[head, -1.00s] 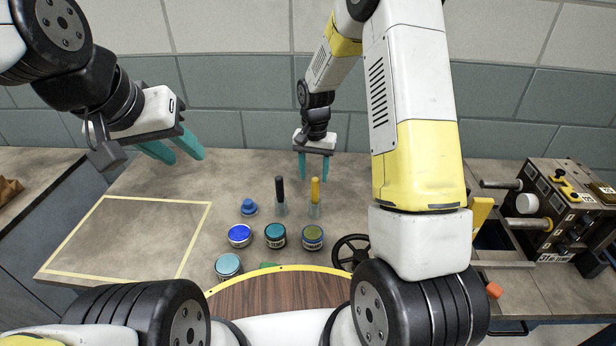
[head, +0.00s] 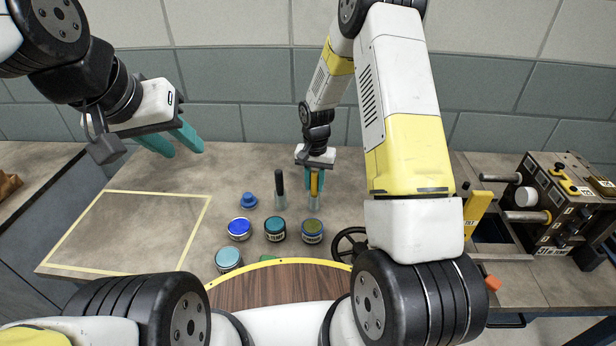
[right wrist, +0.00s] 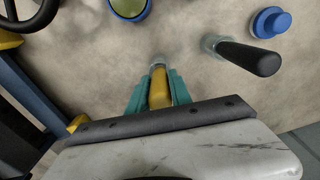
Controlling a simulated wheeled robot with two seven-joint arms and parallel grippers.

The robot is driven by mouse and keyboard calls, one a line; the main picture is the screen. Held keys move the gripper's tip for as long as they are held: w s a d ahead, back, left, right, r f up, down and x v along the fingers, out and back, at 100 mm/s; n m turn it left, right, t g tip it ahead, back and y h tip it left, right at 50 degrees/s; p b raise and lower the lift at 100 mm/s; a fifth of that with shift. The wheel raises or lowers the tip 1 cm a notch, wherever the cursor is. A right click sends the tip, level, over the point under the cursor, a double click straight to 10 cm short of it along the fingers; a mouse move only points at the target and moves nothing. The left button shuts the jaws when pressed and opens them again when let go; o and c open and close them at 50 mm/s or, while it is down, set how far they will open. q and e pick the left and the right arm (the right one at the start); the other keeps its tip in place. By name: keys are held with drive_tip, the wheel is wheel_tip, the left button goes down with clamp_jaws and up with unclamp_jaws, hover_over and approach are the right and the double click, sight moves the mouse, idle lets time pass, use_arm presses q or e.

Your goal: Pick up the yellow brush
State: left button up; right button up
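The yellow brush (head: 314,184) stands upright, handle up, in a clear holder (head: 314,203) on the bench. My right gripper (head: 315,180) points down over it, with its teal fingers on either side of the handle and closed against it. The right wrist view shows the yellow handle (right wrist: 160,90) between the two fingers (right wrist: 159,92); the brush's lower end sits in the holder. My left gripper (head: 172,142) is open and empty, up at the left above the bench, far from the brush.
A black-handled brush (head: 280,182) stands in its own holder close to the left. A blue knobbed item (head: 248,200) and several paint jars (head: 275,228) are nearby. A black handwheel (head: 350,244) stands front right. A yellow-taped area (head: 140,235) at the left is empty.

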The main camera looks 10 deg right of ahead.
clamp_jaws()
wheel_tip(320, 180, up, 10)
drive_tip(key=shift+r, duration=0.1)
idle(0.7)
